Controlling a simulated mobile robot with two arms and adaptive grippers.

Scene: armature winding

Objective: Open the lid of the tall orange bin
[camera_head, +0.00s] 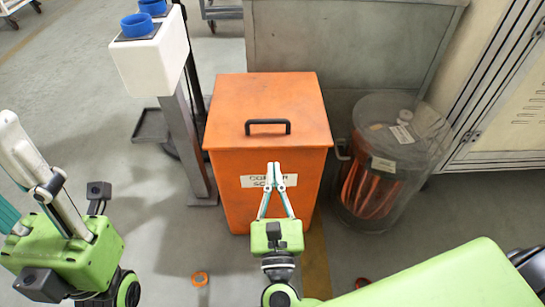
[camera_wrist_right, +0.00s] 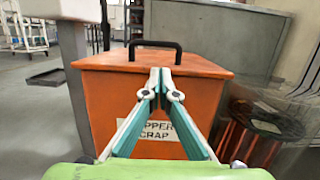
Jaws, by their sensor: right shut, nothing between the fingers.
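The tall orange bin (camera_head: 240,190) stands on the floor in the middle of the head view. Its orange lid (camera_head: 260,95) lies closed on top, with a black bar handle (camera_head: 268,125) near the front edge. A white label is on the bin's front. My right gripper (camera_head: 273,166) is shut and empty, in front of the label in the head view. In the right wrist view its fingertips (camera_wrist_right: 160,72) point at the bin, and the handle (camera_wrist_right: 155,44) shows just above them, apart from them. My left gripper (camera_head: 40,170) is at the left edge, its fingertips hard to make out.
A clear cylindrical container (camera_head: 400,155) with orange-red contents stands right of the bin. A grey stand with a white head and blue tops (camera_head: 150,60) is at its left. A grey cabinet (camera_head: 350,45) is behind.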

